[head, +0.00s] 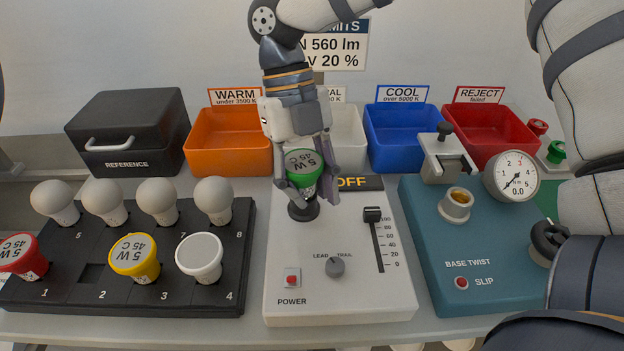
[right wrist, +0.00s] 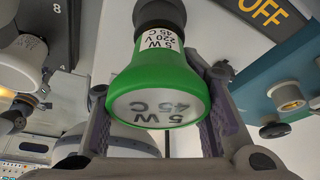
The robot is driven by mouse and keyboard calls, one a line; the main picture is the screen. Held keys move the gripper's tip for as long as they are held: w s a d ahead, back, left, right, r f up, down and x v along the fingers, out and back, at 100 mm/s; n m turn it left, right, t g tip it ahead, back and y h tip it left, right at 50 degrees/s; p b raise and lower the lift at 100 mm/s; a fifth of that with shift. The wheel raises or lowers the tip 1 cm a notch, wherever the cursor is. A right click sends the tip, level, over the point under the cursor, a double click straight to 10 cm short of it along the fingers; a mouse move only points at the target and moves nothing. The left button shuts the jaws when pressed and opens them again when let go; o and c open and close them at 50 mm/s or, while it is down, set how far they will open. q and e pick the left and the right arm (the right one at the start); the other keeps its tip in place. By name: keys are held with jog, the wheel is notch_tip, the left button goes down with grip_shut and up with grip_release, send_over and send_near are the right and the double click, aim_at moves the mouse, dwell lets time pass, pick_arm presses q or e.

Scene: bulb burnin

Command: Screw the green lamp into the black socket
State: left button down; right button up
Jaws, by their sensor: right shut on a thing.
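The green lamp (head: 304,166) is upright over the black socket (head: 303,210) on the white panel in the head view. My right gripper (head: 308,190) comes down from above and is shut on the green lamp, one finger on each side. In the right wrist view the green lamp (right wrist: 158,92) sits between the finger pads, its wide face marked 5 W 45 C toward the camera. The lamp's base meets or nearly meets the socket; the fingers partly hide the join, so I cannot tell how deep it sits. My left gripper is not in view.
A black rack (head: 120,290) with several white bulbs and red, yellow and white lamps stands left. The white panel (head: 300,250) has a slider, knob and power button. A teal base-twist tester (head: 420,240) stands right. Orange (head: 228,140), blue (head: 403,135) and red bins line the back.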

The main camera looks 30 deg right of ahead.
jog(key=o, duration=0.8)
jog(key=shift+s, duration=0.25)
jog(key=o, duration=0.3)
jog(key=shift+s+a+r, duration=0.1)
jog(key=shift+s, duration=0.05)
jog(key=shift+o, duration=0.2)
